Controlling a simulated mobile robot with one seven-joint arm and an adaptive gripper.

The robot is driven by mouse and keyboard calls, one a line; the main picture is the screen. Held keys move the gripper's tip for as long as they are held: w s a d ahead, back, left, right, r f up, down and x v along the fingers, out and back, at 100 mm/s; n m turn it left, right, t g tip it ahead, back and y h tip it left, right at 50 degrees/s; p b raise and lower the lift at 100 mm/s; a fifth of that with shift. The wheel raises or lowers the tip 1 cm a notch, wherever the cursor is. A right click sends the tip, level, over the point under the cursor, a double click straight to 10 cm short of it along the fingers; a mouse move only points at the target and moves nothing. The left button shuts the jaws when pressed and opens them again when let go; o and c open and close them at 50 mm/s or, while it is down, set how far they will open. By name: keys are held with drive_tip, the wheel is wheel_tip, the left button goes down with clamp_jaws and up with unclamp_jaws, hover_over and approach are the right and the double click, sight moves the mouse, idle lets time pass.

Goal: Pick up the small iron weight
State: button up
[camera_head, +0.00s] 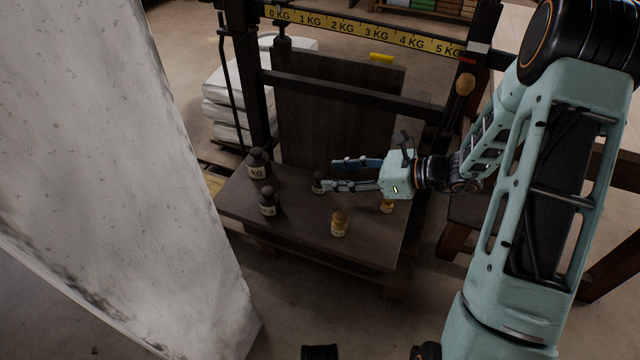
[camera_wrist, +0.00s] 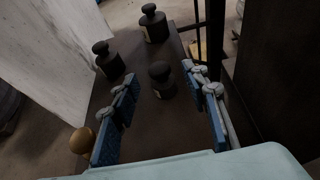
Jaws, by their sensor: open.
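The small iron weight (camera_head: 317,182) is dark with a knob top and stands upright on the scale's platform (camera_head: 300,240). My gripper (camera_head: 331,175) is open and low over the platform, its fingers pointing left at this weight. In the wrist view the small iron weight (camera_wrist: 162,84) shows ahead, in line with the gap between the two blue-padded fingers (camera_wrist: 160,77). I cannot tell whether either finger touches it. Two larger iron weights stand to its left in the head view: the largest (camera_head: 257,165) at the back and a middle one (camera_head: 268,204) nearer the front.
Two brass weights, one (camera_head: 338,224) near the platform's front and another (camera_head: 387,206) below my gripper, stand on the platform. The scale's upright board (camera_head: 335,115) and crossbar (camera_head: 350,95) rise behind. A pale slab (camera_head: 120,170) fills the left side. A wooden table stands at right.

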sight(323, 175)
drive_tip(key=b+x, duration=0.1)
drive_tip(key=x, duration=0.3)
drive_tip(key=shift+a+f+b, duration=0.1)
drive_tip(key=shift+a+b, duration=0.15)
drive_tip(key=shift+b, duration=0.05)
drive_tip(key=shift+w+a, duration=0.15)
drive_tip(key=shift+a, duration=0.1)
clamp_jaws()
